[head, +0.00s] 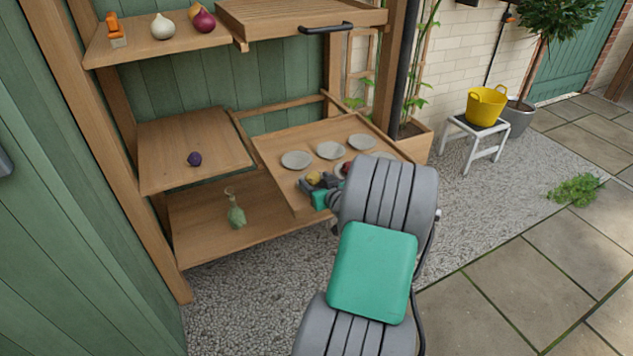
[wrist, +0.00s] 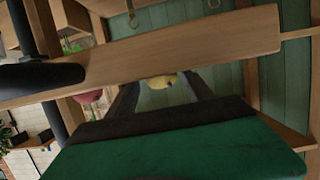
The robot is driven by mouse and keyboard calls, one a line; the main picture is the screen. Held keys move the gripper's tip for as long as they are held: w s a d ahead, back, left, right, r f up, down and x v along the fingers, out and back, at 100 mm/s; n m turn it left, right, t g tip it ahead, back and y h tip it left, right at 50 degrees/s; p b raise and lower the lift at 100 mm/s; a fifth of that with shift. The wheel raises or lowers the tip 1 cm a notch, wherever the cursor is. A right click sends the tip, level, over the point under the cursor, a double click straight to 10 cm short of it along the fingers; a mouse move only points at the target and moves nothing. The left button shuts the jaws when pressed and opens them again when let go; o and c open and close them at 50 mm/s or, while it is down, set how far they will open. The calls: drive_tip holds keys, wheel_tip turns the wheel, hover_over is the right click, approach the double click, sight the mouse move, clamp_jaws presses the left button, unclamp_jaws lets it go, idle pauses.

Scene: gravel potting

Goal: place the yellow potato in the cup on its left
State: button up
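The yellow potato (head: 314,177) is at the front left of the pull-out wooden tray, beside my gripper (head: 326,184). In the wrist view the potato (wrist: 161,82) appears between the tips of my two dark fingers (wrist: 161,90), which stand apart with gaps beside it. My gripper looks open; whether a finger touches the potato is unclear. Shallow grey round dishes lie on the tray: a left one (head: 296,160), a middle one (head: 331,150) and a right one (head: 361,142). Another is partly hidden by my arm. No distinct cup is clear.
A reddish round thing (wrist: 89,97) is left of the fingers in the wrist view. A purple ball-like vegetable (head: 194,159) is on the left shelf, a glass bottle (head: 236,212) below. Onions (head: 203,20) and an orange object (head: 115,30) are on the upper shelf.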

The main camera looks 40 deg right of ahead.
drive_tip(key=shift+o, duration=0.8)
drive_tip(key=shift+r+p, duration=0.25)
drive_tip(key=shift+p, duration=0.05)
drive_tip(key=p+v, duration=0.2)
drive_tip(key=v, duration=1)
drive_tip(key=w+a+f+n+g+y, duration=0.1)
drive_tip(key=w+a+n+g+y, duration=0.15)
drive_tip(key=a, duration=0.75)
drive_tip(key=w+a+f+n+g+y, duration=0.2)
drive_tip(key=w+a+g+y, duration=0.15)
drive_tip(key=a, duration=0.65)
drive_tip(key=s+a+r+g, duration=0.2)
drive_tip(key=s+a, duration=0.4)
drive_tip(key=s+a+r+g+h, duration=0.1)
drive_tip(key=s+a+r+g, duration=0.1)
drive_tip(key=s+a, duration=0.4)
drive_tip(key=shift+s+a+m+g, duration=0.2)
drive_tip(key=shift+a+m+g, duration=0.25)
drive_tip(key=shift+g, duration=0.35)
